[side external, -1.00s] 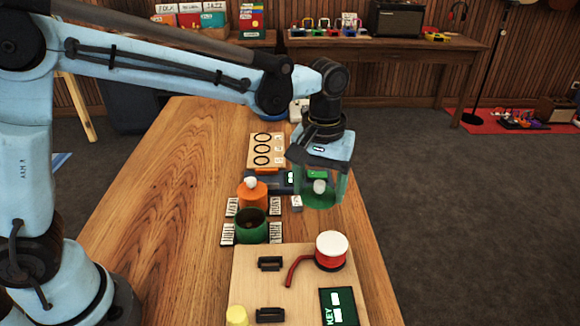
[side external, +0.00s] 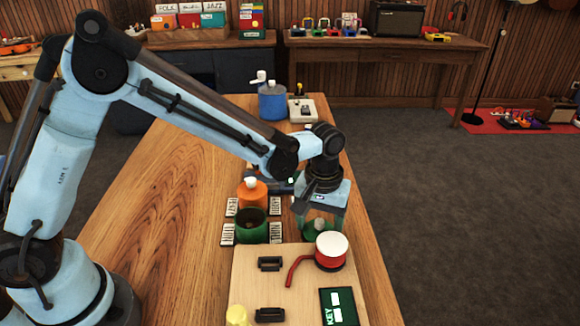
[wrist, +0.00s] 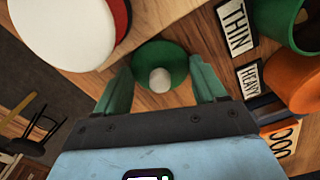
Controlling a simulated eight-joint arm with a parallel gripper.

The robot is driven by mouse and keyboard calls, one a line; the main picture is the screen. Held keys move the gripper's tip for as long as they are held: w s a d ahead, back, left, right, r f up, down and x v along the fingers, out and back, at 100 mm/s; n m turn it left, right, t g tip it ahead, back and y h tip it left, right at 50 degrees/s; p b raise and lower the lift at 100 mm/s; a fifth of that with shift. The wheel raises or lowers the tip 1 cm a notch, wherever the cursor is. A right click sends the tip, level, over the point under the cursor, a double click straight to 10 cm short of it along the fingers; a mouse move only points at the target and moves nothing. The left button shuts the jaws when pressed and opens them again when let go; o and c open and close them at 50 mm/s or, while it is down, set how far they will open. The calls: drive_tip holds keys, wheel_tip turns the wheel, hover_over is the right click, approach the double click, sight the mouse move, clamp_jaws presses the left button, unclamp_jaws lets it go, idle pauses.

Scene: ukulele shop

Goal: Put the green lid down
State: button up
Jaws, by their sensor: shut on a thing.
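The green lid (side external: 318,227) with its pale round knob (wrist: 160,78) is between the fingers of my gripper (side external: 321,222). My gripper is shut on the lid, with one green finger on each side in the wrist view. The lid is low over the wooden table's right side, beyond the red and white drum-like part; whether it touches the table I cannot tell. The green pot (side external: 251,227) stands open to the left of the lid, apart from it. The drum-like part hides some of the lid's near edge in the side view.
The red and white part (side external: 332,249) stands close on the near side, on a pale board (side external: 255,254). An orange pot (side external: 252,195) with a white knob and several label cards (wrist: 235,27) are at left. The table's right edge is close to the lid.

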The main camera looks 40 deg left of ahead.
sight(320, 221)
drive_tip(key=shift+f, duration=0.15)
drive_tip(key=o, duration=1)
wheel_tip(320, 221, up, 12)
drive_tip(key=shift+s+a+r+m+t, duration=0.25)
drive_tip(key=shift+s+a+m+t, duration=0.75)
drive_tip(key=shift+s+a, duration=1.25)
drive_tip(key=shift+s+a+r+m+t, duration=0.25)
drive_tip(key=shift+s+a+m+t, duration=0.3)
drive_tip(key=shift+s+a+t, duration=1.3)
drive_tip(key=shift+s+a+r+m+t, duration=0.25)
drive_tip(key=shift+s+a+m+t, duration=0.5)
drive_tip(key=shift+s+a, duration=1.9)
drive_tip(key=shift+w+a, duration=0.45)
